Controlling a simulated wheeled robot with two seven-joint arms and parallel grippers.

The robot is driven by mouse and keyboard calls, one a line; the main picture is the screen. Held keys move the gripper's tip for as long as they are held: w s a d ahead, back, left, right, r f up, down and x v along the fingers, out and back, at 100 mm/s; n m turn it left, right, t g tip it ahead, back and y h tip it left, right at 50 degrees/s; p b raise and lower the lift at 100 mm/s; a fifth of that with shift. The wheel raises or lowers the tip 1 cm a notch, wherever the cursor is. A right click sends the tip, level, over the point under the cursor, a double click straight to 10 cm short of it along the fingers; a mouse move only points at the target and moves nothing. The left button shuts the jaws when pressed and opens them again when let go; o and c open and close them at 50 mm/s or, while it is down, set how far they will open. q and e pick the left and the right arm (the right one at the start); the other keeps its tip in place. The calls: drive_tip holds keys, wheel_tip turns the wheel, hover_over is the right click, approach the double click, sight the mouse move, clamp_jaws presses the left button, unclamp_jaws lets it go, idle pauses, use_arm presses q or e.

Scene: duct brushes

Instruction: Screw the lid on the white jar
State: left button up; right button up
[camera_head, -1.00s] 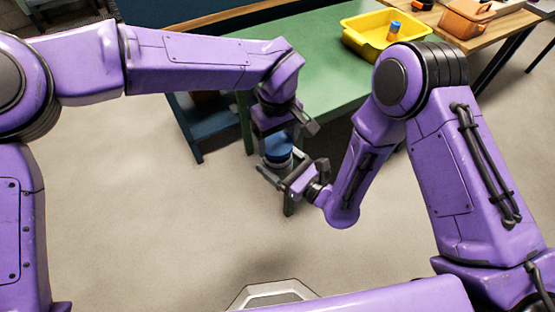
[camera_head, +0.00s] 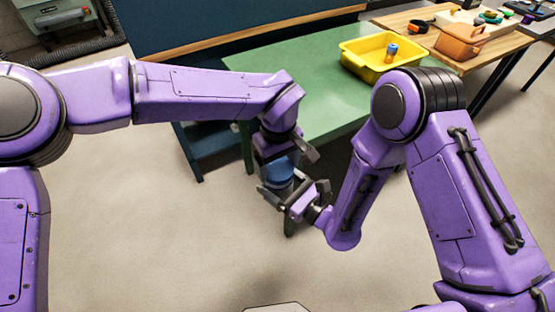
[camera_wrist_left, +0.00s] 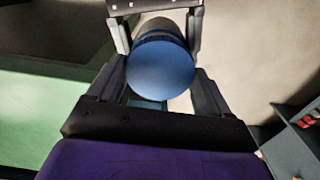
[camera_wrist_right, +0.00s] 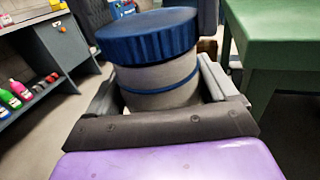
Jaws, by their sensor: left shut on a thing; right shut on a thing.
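The white jar (camera_wrist_right: 160,95) looks greyish with a blue band and stands between the fingers of my right gripper (camera_wrist_right: 160,88), which is shut on it. The ribbed blue lid (camera_wrist_right: 148,35) sits on the jar's top in the right wrist view; whether it is threaded down cannot be told. The lid's round top (camera_wrist_left: 160,68) faces the left wrist camera. My left gripper (camera_wrist_left: 162,75) is shut on the lid, a finger on each side. In the head view the blue lid (camera_head: 279,174) shows below my left gripper (camera_head: 284,166), with my right gripper (camera_head: 286,192) just under it.
A green table (camera_head: 285,70) stands just behind the jar. It holds a yellow tray (camera_head: 358,64) with a small blue and orange item (camera_head: 391,52). A wooden table (camera_head: 495,47) with an orange container (camera_head: 462,42) is at the back right. Open floor lies in front.

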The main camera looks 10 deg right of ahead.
use_arm(q)
drive_tip(key=shift+f, duration=0.7)
idle(0.4)
use_arm(e)
drive_tip(key=c, duration=0.6)
use_arm(q)
drive_tip(key=m, duration=0.4)
use_arm(e)
clamp_jaws()
use_arm(q)
drive_tip(key=m, duration=0.5)
drive_tip(key=shift+m, duration=0.4)
drive_tip(key=o, duration=0.9)
drive_tip(key=shift+r, duration=2.2)
